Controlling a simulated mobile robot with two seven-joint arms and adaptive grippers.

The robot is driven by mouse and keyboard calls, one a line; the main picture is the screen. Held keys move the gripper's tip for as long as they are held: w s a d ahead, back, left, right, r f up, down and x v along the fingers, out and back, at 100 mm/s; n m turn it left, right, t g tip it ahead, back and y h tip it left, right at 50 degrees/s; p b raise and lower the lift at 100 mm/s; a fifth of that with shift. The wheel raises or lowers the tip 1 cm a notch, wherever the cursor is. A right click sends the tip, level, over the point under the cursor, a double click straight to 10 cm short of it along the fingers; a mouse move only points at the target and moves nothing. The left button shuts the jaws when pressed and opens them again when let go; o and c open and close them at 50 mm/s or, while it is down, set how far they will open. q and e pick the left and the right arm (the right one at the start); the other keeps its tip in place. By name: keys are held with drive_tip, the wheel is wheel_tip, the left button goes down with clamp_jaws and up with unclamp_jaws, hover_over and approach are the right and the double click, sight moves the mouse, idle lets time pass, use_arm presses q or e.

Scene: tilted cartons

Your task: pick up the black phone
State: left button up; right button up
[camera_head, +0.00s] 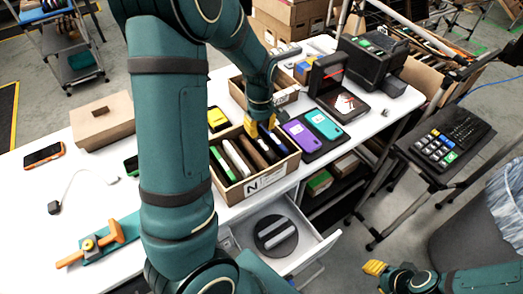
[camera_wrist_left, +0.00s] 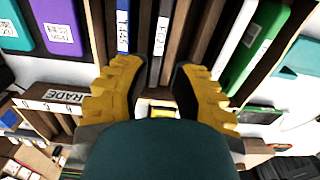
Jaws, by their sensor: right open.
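A tilted carton (camera_head: 265,183) holds several upright phones in slots between brown dividers. A dark phone edge with a white label, probably the black phone (camera_wrist_left: 161,35), shows in the left wrist view between a blue phone (camera_wrist_left: 122,28) and a white phone (camera_wrist_left: 236,35). In the head view the dark slots (camera_head: 254,153) lie mid-carton. My left gripper (camera_head: 261,127) is over the carton's far end; its yellow fingers (camera_wrist_left: 152,85) are spread, with nothing visibly clamped. My wrist housing hides part of the carton. My right gripper (camera_head: 376,268) is low at the right, away from the table.
Purple (camera_head: 299,134) and teal (camera_head: 324,124) phones lie on a dark stand right of the carton. A black terminal (camera_head: 372,60) stands behind. An open drawer (camera_head: 300,248) juts out below the table. An orange-edged phone (camera_head: 44,155) lies at the left.

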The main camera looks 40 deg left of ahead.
sight(261, 142)
use_arm(q)
drive_tip(key=shift+d+f+b, duration=0.1)
drive_tip(key=shift+f+b, duration=0.4)
drive_tip(key=shift+f, duration=2.65)
clamp_jaws()
